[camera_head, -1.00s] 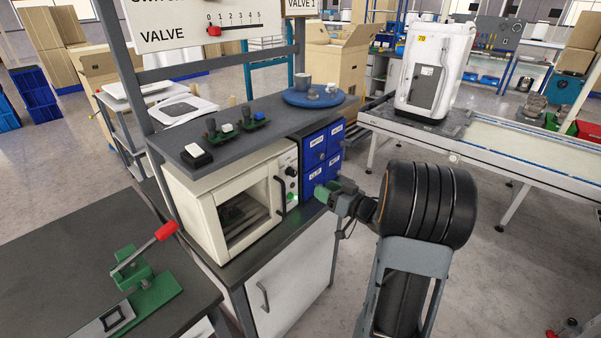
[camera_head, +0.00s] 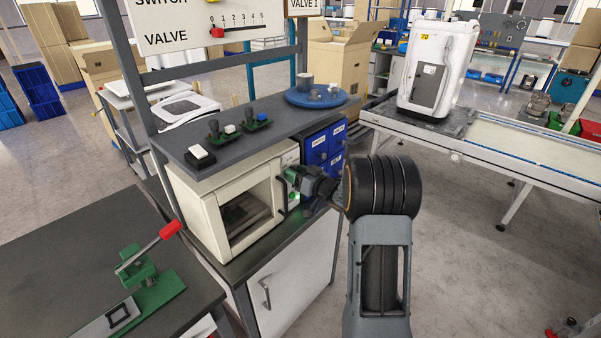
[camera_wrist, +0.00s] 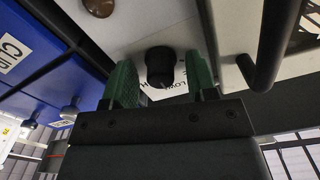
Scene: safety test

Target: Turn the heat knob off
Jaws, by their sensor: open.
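A cream oven (camera_head: 208,192) stands under the shelf, with a control panel on its right side. In the wrist view a black round knob (camera_wrist: 160,61) sits on the pale panel (camera_wrist: 150,30), with partly hidden lettering that reads like "LOW" beside it. My gripper (camera_head: 290,175) is at the oven's panel and covers much of it in the head view. In the wrist view my gripper (camera_wrist: 159,70) is open, its green fingers on either side of the black knob. I cannot tell whether they touch it. A second, brownish knob (camera_wrist: 98,6) shows at the top edge.
The black oven door handle (camera_wrist: 264,60) stands close to the right finger in the wrist view. Blue drawers (camera_head: 322,148) with knobs are beside the oven. The shelf (camera_head: 245,138) above carries switches and a blue round plate (camera_head: 314,97). A green clamp with a red handle (camera_head: 170,229) is on the left bench.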

